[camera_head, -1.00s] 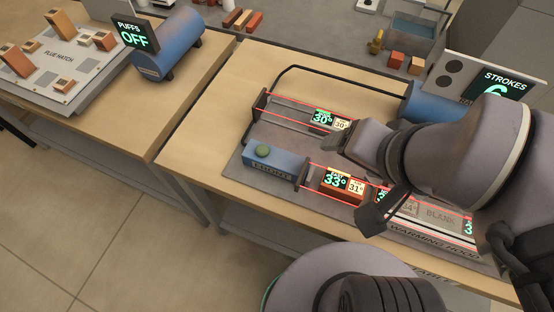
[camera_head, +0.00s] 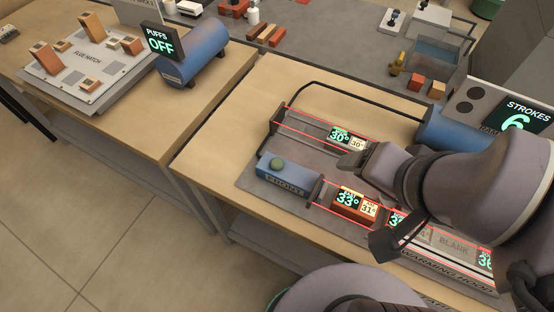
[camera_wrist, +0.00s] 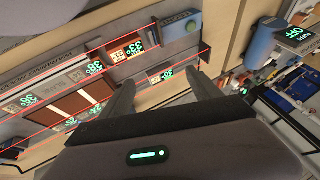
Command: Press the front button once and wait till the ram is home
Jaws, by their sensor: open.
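A blue button box (camera_head: 290,180) with a round green button (camera_head: 277,164) stands at the left front of the grey machine plate; its lettering is hard to read. The box also shows at the top of the wrist view (camera_wrist: 181,26). My gripper (camera_head: 368,204) is open and empty. Its fingers are spread over the machine, to the right of the button and apart from it. In the wrist view my gripper (camera_wrist: 163,88) points toward the lanes. A blue cylinder (camera_head: 432,128) lies behind my arm, partly hidden. I cannot make out the ram's position.
A STROKES display (camera_head: 520,117) reads 6. Bricks with temperature tags, one a red brick (camera_head: 352,207), sit between red lines. A PUFFS display (camera_head: 162,41) reads OFF beside another blue cylinder (camera_head: 196,55) on the left bench. Bare wood (camera_head: 225,155) lies left of the machine.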

